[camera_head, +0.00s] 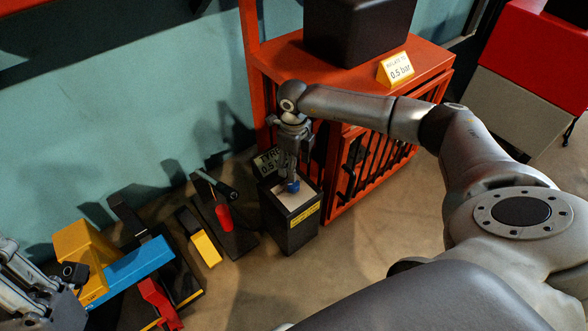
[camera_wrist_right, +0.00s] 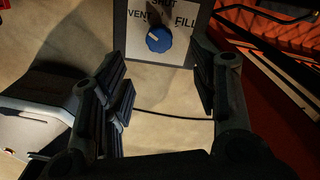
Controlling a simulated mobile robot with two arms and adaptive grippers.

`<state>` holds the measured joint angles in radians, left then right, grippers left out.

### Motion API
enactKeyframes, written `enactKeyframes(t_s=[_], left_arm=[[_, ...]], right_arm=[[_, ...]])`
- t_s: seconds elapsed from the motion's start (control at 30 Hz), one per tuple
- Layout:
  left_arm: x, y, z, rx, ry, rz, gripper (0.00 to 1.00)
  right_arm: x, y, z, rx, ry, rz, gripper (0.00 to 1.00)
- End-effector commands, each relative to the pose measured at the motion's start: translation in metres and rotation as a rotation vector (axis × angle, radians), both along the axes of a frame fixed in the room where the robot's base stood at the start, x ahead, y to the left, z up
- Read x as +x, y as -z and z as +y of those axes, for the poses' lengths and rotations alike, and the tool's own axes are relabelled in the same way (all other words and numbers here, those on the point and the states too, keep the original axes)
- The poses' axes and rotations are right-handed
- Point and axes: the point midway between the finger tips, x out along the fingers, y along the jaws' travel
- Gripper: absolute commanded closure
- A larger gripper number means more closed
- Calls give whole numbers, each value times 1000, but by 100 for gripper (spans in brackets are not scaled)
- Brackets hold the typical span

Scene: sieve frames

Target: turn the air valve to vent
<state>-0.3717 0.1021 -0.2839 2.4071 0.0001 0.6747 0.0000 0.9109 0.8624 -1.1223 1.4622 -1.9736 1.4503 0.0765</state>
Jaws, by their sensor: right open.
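The air valve is a blue round knob (camera_wrist_right: 159,39) on a white plate (camera_wrist_right: 139,40) marked SHUT, VENT and FILL. The knob's pale pointer mark lies on its upper-left side, towards the word VENT; its exact setting is hard to tell. The plate tops a black box (camera_head: 283,226), where the knob (camera_head: 293,186) shows just below my right gripper (camera_head: 290,176). In the wrist view my right gripper (camera_wrist_right: 157,78) is open, with the knob ahead, between its spread fingers and apart from them. My left gripper (camera_head: 45,285) is at the lower left, partly cut off.
An orange cabinet (camera_head: 345,185) with a barred front stands close behind the box. Yellow, blue and red equipment (camera_head: 140,262) stands to the left. Some bare floor shows in front.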

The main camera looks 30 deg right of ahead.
Motion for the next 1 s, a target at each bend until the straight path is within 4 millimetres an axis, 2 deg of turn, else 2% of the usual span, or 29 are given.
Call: enactKeyframes(t_s=[0.1,0.23,0.83,0.93,1.0], left_arm=[[0,0,0,0,0,-1,100],[0,0,0,0,0,-1,100],[0,0,0,-1,0,-2,100],[0,0,0,0,0,-1,100],[0,0,0,0,0,-1,100]], right_arm=[[0,-19,0,0,0,-1,46],[0,-29,0,0,0,-1,46],[-1,-31,1,3,-1,1,46],[-6,-26,17,43,-17,12,46],[-14,-21,44,112,-42,30,46]])
